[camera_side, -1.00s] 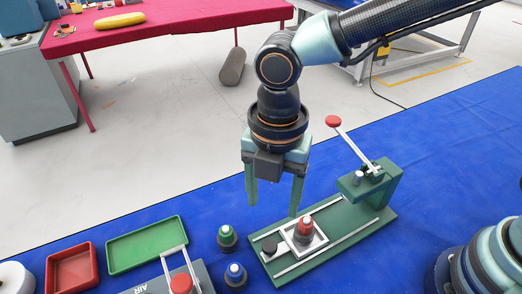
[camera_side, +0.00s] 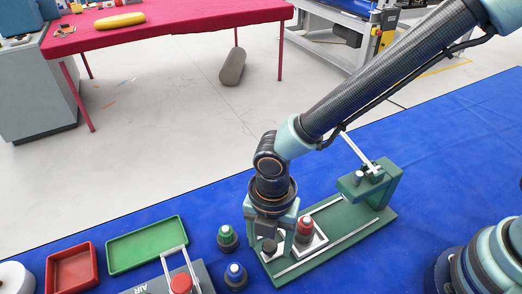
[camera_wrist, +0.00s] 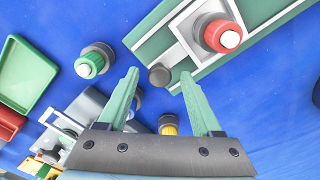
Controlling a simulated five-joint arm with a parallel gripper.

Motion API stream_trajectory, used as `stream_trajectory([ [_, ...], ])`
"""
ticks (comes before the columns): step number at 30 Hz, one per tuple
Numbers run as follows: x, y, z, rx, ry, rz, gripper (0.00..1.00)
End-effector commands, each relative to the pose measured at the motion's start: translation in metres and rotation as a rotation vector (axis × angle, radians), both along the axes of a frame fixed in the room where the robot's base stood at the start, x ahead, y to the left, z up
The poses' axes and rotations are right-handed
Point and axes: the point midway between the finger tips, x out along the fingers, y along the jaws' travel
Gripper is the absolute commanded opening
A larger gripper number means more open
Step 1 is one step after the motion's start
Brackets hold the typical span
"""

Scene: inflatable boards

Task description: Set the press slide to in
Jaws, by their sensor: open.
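The press is a green base with pale rails (camera_side: 345,232) and an upright head (camera_side: 370,186) at its right end. Its slide is a white square carriage (camera_side: 318,243) near the left end of the rails, away from the head. A red piece with a white top (camera_side: 304,228) stands on the carriage; it also shows in the wrist view (camera_wrist: 221,36). The slide's dark round knob (camera_side: 270,246) is at the left end. My gripper (camera_side: 272,250) is open above it. In the wrist view the knob (camera_wrist: 159,75) appears between the fingertips; contact cannot be told.
Green-topped (camera_side: 227,236) and blue-topped (camera_side: 235,273) pieces stand left of the press. Red (camera_side: 73,272) and green (camera_side: 147,246) trays lie farther left. A grey device with a red button (camera_side: 181,284) is at the front. A yellow piece (camera_wrist: 168,124) shows in the wrist view.

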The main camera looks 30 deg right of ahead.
Motion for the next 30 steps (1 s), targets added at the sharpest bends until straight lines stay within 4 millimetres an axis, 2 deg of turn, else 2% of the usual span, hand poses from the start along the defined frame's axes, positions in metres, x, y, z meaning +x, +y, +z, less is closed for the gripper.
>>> stream_trajectory([
  [7,0.0001,0.0001,-0.0007,0.001,-0.001,0.000,0.66],
  [8,0.0001,0.0001,-0.0007,0.001,-0.001,0.000,0.59],
  [12,0.0001,0.0001,-0.0005,0.001,-0.001,0.000,0.05],
  [13,0.0001,0.0001,-0.0005,0.001,-0.001,0.000,0.00],
  [30,0.0001,0.0002,-0.0001,0.001,-0.001,0.000,0.00],
])
